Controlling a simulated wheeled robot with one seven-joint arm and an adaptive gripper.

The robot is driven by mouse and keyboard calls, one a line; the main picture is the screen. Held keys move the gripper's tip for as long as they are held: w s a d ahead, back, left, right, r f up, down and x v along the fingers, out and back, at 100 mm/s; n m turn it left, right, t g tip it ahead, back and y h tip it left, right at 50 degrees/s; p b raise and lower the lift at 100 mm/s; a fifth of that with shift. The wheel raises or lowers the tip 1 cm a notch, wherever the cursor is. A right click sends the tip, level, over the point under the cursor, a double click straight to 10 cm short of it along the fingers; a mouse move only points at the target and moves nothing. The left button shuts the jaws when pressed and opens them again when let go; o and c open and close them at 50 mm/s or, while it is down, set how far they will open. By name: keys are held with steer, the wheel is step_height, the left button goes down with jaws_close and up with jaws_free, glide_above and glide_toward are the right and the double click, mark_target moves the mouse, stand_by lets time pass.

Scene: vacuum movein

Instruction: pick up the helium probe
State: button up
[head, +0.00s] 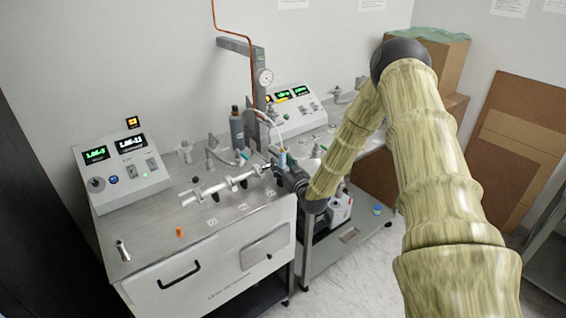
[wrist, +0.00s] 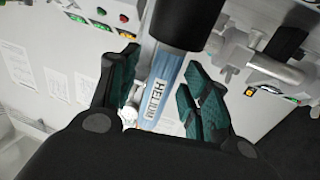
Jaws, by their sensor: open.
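The helium probe (wrist: 166,82) is a blue cylinder with a white HELIUM label and a thick black part at its upper end in the wrist view. My gripper (wrist: 158,92) is open, with one green-padded finger to the left of the probe and the other to its right. A gap shows on the right side; contact on the left cannot be told. In the head view the probe (head: 282,158) is a small blue upright piece at my gripper (head: 279,170), partly hidden by it.
Behind my gripper stand a grey bottle (head: 237,130), a gauge (head: 265,77) on a post and a second control box (head: 298,112). Cardboard boxes (head: 452,65) stand at right.

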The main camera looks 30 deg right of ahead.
mark_target(283, 150)
steer(key=shift+c, duration=0.5)
jaws_close()
steer(key=shift+r, duration=0.2)
steer(key=shift+r+b, duration=1.55)
steer(key=shift+r, duration=3.3)
